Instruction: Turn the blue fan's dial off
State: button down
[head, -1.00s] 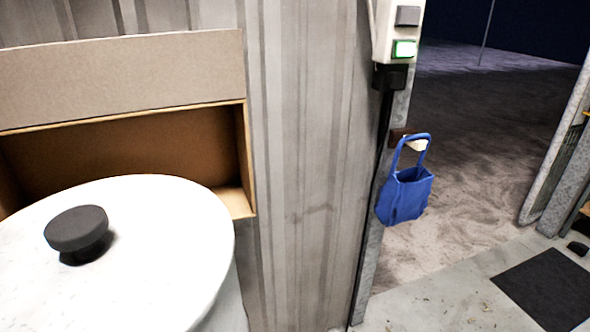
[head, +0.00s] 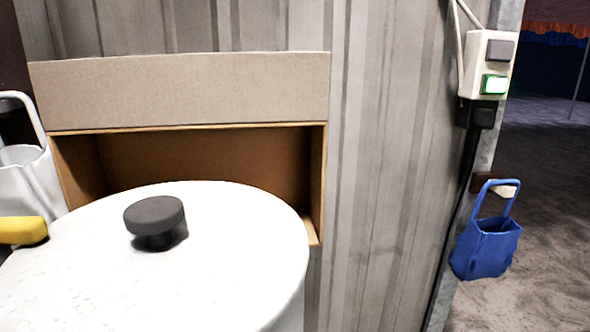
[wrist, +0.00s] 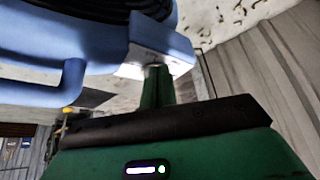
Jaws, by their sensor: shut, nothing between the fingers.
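In the wrist view a light blue body (wrist: 60,48) with a blue handle-like bar and a dark ringed part fills the upper left; it looks like the blue fan, seen only in part. A pale grey panel (wrist: 150,55) is at its right end. I cannot make out the dial. My gripper (wrist: 157,72) is green with a dark band, and its fingers are shut and empty. The fingertips are right at the lower edge of the pale panel; I cannot tell whether they touch. The head view shows neither the fan nor my gripper.
The head view shows a white round-topped container (head: 240,240) with a black knob (head: 154,220), a cardboard box (head: 180,95) behind it, and a yellow object (head: 20,230) at left. A switch box (head: 487,62) with a lit green button and a blue bag (head: 487,250) are at right.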

jog(key=shift+s+d, duration=0.1)
jog(key=shift+d, duration=0.3)
dwell(0.4)
jog(key=shift+s+d, duration=0.25)
jog(key=shift+d, duration=0.5)
jog(key=shift+s, duration=0.45)
notch_tip(320, 180, up, 6)
jog(key=p, duration=0.5)
